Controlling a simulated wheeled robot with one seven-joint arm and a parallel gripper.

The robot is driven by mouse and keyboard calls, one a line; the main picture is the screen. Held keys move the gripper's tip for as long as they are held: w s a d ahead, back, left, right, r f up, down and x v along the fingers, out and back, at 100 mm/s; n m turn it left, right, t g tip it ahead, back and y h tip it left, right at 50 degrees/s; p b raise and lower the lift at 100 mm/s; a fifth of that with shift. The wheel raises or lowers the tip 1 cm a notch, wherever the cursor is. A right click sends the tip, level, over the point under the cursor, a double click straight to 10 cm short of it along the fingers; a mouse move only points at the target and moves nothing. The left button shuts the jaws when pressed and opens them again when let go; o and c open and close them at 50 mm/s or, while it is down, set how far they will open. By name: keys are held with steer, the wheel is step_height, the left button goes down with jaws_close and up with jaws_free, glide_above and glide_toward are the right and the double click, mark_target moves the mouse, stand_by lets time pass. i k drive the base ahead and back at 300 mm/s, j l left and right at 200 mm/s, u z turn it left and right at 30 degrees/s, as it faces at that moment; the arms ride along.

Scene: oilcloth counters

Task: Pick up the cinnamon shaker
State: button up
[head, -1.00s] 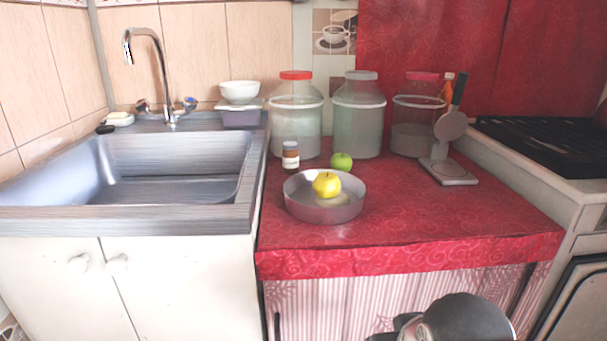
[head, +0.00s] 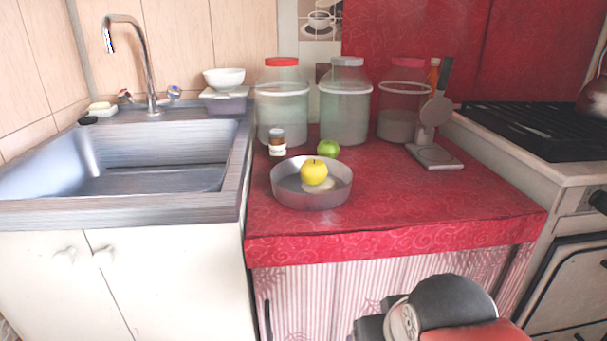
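Part of my arm (head: 450,305) shows at the bottom right, in front of the counter and well away from the shaker. My gripper's fingers are not in view.
A metal pan (head: 312,197) holding a yellow apple (head: 314,172) stands in front of the shaker. A green apple (head: 328,149) is to its right. Large glass jars (head: 345,110) stand behind. The sink (head: 150,165) is left; a grey stand (head: 434,155) and stove (head: 540,130) are right.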

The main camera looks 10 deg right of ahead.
mark_target(277, 138)
steer(key=k+l, duration=0.1)
steer(key=l, duration=0.25)
steer(key=k+l, duration=0.1)
steer(key=l, duration=0.25)
steer(key=k+l, duration=0.15)
steer(key=l, duration=0.2)
steer(key=k+l, duration=0.1)
steer(key=l, duration=0.25)
